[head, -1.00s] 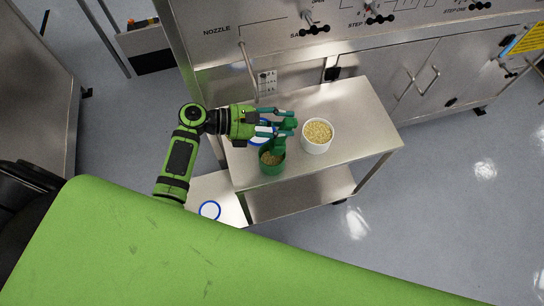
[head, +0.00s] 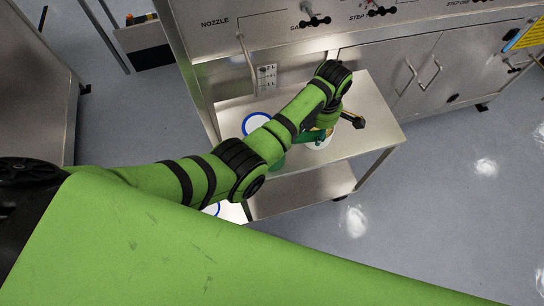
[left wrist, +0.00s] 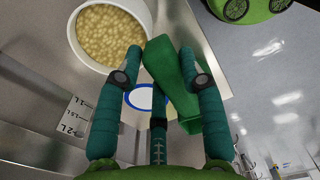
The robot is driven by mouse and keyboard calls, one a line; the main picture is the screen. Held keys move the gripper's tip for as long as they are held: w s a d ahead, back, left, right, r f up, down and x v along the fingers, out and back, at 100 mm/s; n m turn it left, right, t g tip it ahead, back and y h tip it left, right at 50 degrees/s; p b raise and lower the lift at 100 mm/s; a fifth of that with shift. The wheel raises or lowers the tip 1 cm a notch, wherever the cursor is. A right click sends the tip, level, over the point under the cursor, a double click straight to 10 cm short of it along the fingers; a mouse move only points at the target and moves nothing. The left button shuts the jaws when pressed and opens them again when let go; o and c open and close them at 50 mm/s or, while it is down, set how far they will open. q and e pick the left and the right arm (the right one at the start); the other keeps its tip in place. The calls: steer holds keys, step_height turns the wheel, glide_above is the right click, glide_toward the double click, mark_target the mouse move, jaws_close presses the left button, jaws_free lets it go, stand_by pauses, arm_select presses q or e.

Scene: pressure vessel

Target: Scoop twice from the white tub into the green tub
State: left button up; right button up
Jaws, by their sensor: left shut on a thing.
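The white tub (head: 325,143) stands on the steel cart, mostly hidden by my left arm. In the left wrist view the white tub (left wrist: 108,40) is full of pale yellow granules. The green tub (head: 278,163) is left of it on the cart and shows only as a small part below my arm. My left gripper (left wrist: 161,52) is shut on the green scoop (left wrist: 176,85), close beside the white tub in the wrist view. Whether the scoop holds granules, or touches the tub, I cannot tell. My right gripper is not in view.
The cart top (head: 372,118) is clear on its right side. The steel panel (head: 275,35) with knobs stands close behind the cart.

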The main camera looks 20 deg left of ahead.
arm_select(q)
steer(key=shift+r+p, duration=0.85)
steer(key=shift+p, duration=0.05)
steer(key=shift+r, duration=0.7)
